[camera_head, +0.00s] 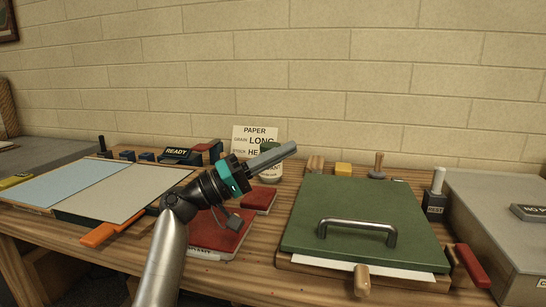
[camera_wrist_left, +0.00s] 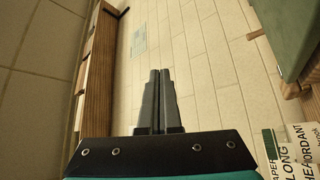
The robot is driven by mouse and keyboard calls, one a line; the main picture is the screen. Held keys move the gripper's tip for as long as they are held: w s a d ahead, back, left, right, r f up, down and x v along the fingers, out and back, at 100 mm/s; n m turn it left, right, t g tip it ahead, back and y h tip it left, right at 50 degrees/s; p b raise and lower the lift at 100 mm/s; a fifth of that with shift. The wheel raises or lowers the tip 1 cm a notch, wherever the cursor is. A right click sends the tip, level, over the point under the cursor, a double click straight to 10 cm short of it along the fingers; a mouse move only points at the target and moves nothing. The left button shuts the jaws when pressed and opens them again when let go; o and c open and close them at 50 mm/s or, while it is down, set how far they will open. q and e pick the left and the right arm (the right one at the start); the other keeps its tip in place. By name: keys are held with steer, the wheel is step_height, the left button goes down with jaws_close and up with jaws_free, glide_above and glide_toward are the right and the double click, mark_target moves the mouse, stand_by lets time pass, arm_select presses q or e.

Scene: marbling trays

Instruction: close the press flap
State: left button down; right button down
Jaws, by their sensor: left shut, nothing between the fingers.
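The press flap (camera_head: 355,205) is a green board with a grey bar handle (camera_head: 357,227) near its front edge. In the head view it lies down, looking flat, over a wooden base, with a white sheet (camera_head: 378,268) showing under its front edge. A green panel, likely the flap, shows at the top right of the left wrist view (camera_wrist_left: 303,35). My left gripper (camera_head: 292,148) is shut and empty. It is above the table, left of the flap's back part and apart from it. Its shut fingers also show in the left wrist view (camera_wrist_left: 160,72). My right gripper is not in view.
A paper sign (camera_head: 255,134) and a jar stand behind my left gripper. Red pads (camera_head: 218,232) lie below it. A tray with blue and grey sheets (camera_head: 62,187) is at left. A grey box (camera_head: 497,215) and a red-handled tool (camera_head: 473,266) are right of the flap.

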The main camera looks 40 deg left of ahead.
arm_select(q)
steer(key=v, duration=1.4)
steer(key=shift+s+a+f, duration=0.1)
steer(key=shift+s+f, duration=0.05)
steer(key=shift+s, duration=0.1)
steer(key=shift+s+a+f, duration=0.15)
steer(key=shift+s, duration=0.15)
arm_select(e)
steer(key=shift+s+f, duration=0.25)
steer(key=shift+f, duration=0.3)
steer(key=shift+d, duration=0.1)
